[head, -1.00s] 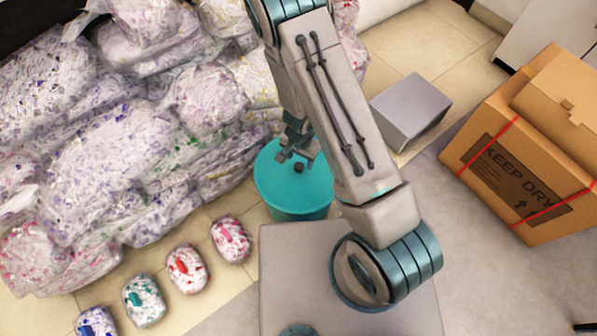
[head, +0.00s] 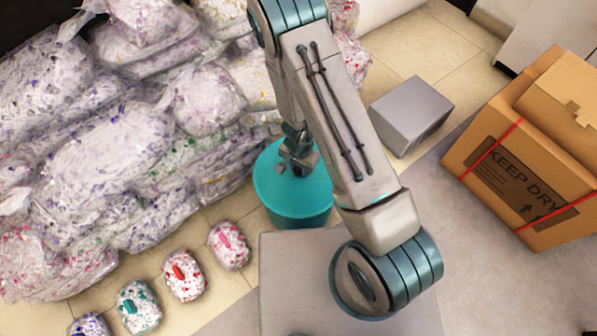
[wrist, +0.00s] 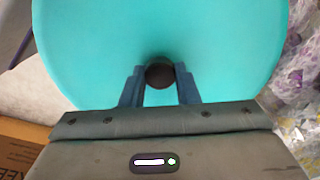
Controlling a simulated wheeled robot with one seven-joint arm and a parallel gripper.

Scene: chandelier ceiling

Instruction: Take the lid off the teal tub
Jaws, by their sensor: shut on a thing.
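The teal tub (head: 300,217) stands on the tiled floor in the head view, upright, with its round teal lid (head: 284,192) on top. In the wrist view the lid (wrist: 225,45) fills most of the picture. A small dark knob (wrist: 159,75) sits at the lid's middle. My gripper (wrist: 160,78) is shut on the knob, with one finger on each side of it. In the head view my gripper (head: 299,166) is over the lid and partly hides the knob. The lid appears seated on the tub.
Piled clear bags of coloured shreds (head: 110,150) stand close on the left. Several small bundles (head: 184,275) lie in front of them. A grey box (head: 410,115) stands to the right, and a cardboard box (head: 530,150) marked KEEP DRY is farther right. Floor between them is clear.

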